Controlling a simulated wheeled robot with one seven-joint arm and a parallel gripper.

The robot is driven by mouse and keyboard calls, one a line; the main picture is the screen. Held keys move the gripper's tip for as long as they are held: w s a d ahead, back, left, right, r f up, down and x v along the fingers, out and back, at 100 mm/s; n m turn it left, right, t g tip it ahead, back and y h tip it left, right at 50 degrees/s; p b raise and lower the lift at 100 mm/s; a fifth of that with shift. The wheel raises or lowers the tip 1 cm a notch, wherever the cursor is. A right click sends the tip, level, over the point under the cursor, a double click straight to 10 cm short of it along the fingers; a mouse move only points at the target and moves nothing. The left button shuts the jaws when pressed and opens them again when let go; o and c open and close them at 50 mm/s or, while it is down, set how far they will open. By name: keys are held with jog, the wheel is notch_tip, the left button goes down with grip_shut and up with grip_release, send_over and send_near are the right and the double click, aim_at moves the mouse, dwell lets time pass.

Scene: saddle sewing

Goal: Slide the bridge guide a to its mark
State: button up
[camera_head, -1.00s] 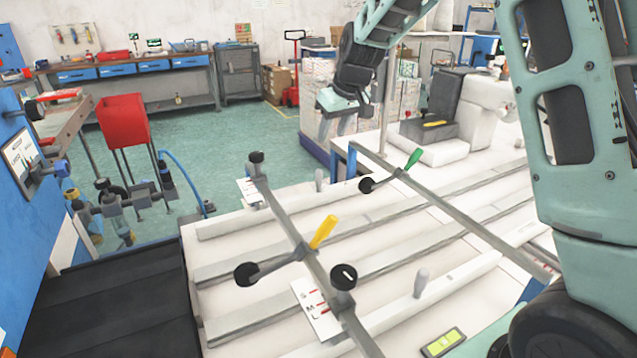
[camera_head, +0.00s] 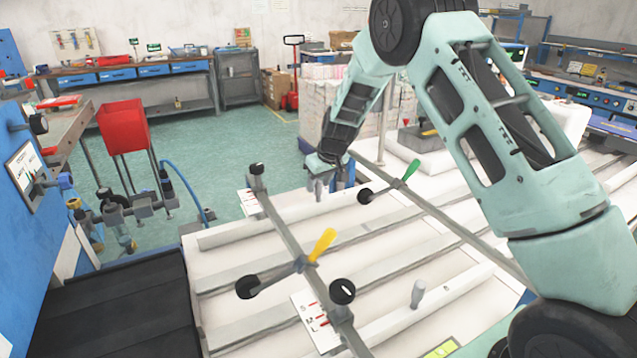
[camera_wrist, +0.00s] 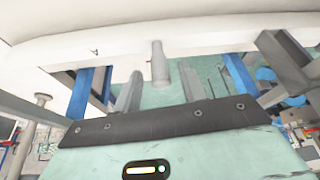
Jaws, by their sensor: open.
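Two grey bars cross the white table; which one is bridge guide a, I cannot tell. The left bar (camera_head: 283,227) carries a yellow lever (camera_head: 322,243), black round knobs and a marked white plate (camera_head: 315,322) near its front end. The right bar (camera_head: 440,212) carries a green lever (camera_head: 411,170). My gripper (camera_head: 327,184) points down at the table's far edge, between the far ends of the bars, and is open. In the wrist view its two grey fingers (camera_wrist: 158,90) are apart, with a grey upright peg (camera_wrist: 160,66) between them in the picture; contact is unclear.
Another grey peg (camera_head: 417,293) stands on the near rail. Long grey rails run across the white table (camera_head: 225,262). A second marked plate (camera_head: 249,202) lies by the left bar's far end. A red bin (camera_head: 124,128) and blue panel stand left.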

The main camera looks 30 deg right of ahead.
jog(key=shift+x, duration=0.75)
grip_shut()
jog(key=shift+s+f+b, duration=0.1)
jog(key=shift+s+b, duration=0.6)
jog(key=shift+s, duration=0.15)
grip_release()
